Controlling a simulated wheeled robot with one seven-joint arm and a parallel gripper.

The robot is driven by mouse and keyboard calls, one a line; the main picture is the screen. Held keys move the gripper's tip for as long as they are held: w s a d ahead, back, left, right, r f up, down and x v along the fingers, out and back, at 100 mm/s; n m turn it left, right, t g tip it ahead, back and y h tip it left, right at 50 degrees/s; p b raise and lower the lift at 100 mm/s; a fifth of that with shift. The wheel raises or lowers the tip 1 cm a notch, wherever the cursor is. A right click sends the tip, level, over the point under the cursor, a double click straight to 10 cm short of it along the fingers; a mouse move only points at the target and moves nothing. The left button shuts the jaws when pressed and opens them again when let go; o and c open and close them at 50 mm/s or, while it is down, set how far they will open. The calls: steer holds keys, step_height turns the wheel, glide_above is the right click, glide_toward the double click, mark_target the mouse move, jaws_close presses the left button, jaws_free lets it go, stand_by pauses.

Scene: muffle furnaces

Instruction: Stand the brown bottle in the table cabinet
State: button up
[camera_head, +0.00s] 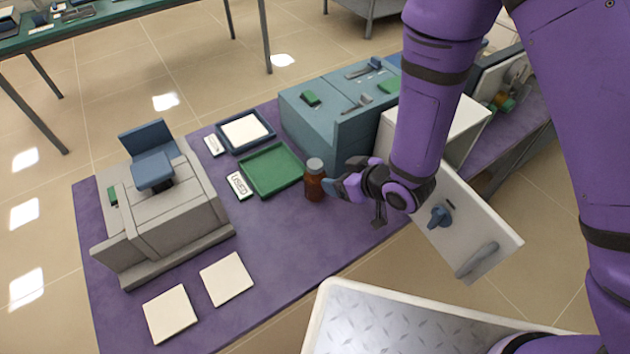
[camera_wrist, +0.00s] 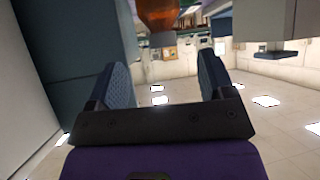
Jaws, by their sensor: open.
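The brown bottle (camera_head: 315,188) with a pale grey cap stands upright on the purple table top, right of the green tray. My gripper (camera_head: 343,183) is open just right of the bottle, its fingers pointing toward it. In the wrist view the bottle (camera_wrist: 158,14) shows at the top edge, upside down, in line with the gap between the spread fingers (camera_wrist: 165,75). I cannot tell whether the fingers touch it. The white table cabinet (camera_head: 466,122) is at the right with its door (camera_head: 462,225) swung open toward the front. My arm hides much of the cabinet and its inside.
A teal block-like cabinet (camera_head: 305,122) with small tools on top stands behind the bottle. A green tray (camera_head: 268,170), a blue-rimmed tray (camera_head: 230,143) and a label card (camera_head: 239,185) lie left. A grey furnace (camera_head: 165,215) and two pale tiles (camera_head: 226,279) are further left.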

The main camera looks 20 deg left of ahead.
mark_target(321, 172)
steer(key=x, duration=1)
steer(key=shift+w+a+f, duration=0.1)
steer(key=shift+a+f, duration=0.05)
steer(key=c, duration=0.9)
steer(key=shift+c, duration=0.2)
